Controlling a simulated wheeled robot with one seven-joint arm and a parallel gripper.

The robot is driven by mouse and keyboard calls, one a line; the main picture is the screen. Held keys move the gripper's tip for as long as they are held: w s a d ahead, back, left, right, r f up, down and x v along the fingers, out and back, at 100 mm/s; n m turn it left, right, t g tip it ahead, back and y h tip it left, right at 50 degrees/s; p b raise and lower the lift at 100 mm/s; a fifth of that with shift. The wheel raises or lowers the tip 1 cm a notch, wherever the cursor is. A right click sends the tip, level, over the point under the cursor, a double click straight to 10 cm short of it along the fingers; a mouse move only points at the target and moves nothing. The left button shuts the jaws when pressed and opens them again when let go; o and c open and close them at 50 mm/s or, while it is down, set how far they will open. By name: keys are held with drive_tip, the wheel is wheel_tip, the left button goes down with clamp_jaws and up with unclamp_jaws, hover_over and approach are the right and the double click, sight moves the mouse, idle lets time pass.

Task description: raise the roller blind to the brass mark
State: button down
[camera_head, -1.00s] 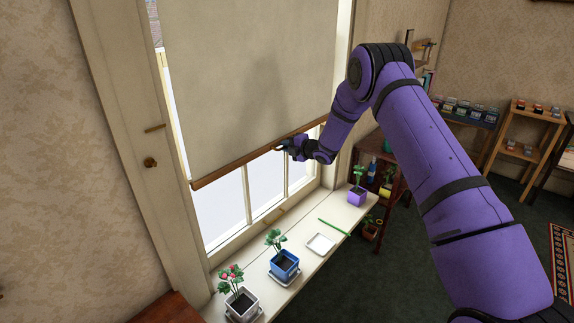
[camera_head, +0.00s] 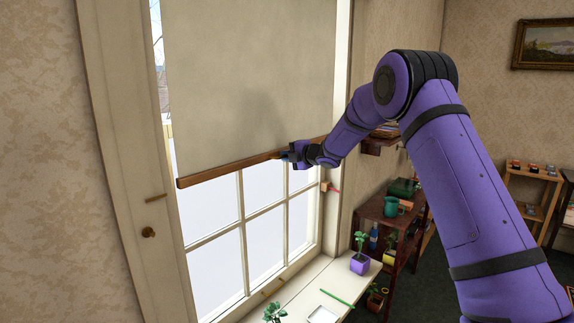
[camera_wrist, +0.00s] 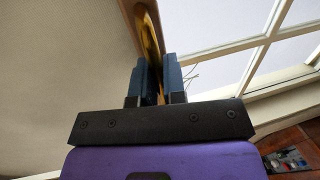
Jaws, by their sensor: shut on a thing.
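The beige roller blind (camera_head: 240,85) covers the upper window, with a wooden rail (camera_head: 225,171) along its bottom edge. My gripper (camera_head: 285,156) is at the rail's right part. In the wrist view my gripper (camera_wrist: 160,70) has its dark fingers shut on a brass-coloured pull (camera_wrist: 151,38) at the rail. A short brass strip (camera_head: 156,198), apparently the brass mark, is on the left window frame above a brass knob (camera_head: 148,232). In the picture the rail's left end appears slightly higher than the strip; the exact level is hard to judge.
The sill (camera_head: 345,284) below holds a purple pot (camera_head: 359,265), a green stick (camera_head: 337,298), a white dish (camera_head: 323,315) and another plant (camera_head: 274,311). A dark wooden shelf (camera_head: 376,211) stands right of the window. A small reddish item (camera_head: 330,188) is at the right frame.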

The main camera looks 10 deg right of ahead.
drive_tip(key=shift+d+r, duration=0.1)
drive_tip(key=c, duration=1.2)
unclamp_jaws()
drive_tip(key=v, duration=1)
drive_tip(key=shift+s+d, duration=0.2)
drive_tip(key=shift+s, duration=0.1)
drive_tip(key=shift+r, duration=0.15)
drive_tip(key=s+d+r+m+h, duration=0.3)
drive_tip(key=s+r+m+h, duration=0.3)
drive_tip(key=s, duration=0.4)
drive_tip(key=s+d+r+m+h, duration=0.2)
drive_tip(key=s+r+m+h, duration=0.2)
drive_tip(key=s+r+m, duration=0.45)
drive_tip(key=s+a+f+m+g, duration=0.1)
drive_tip(key=s+f+m+g, duration=0.1)
drive_tip(key=s, duration=0.9)
drive_tip(key=s+a+f+m+g, duration=0.1)
drive_tip(key=s+f+m+g, duration=0.2)
drive_tip(key=s, duration=0.9)
drive_tip(key=s+a+f+m+g, duration=0.2)
drive_tip(key=s+f+m, duration=0.2)
drive_tip(key=s, duration=0.8)
drive_tip(key=shift+s+a+m+y, duration=0.15)
drive_tip(key=shift+m+y, duration=0.25)
drive_tip(key=shift+m, duration=0.45)
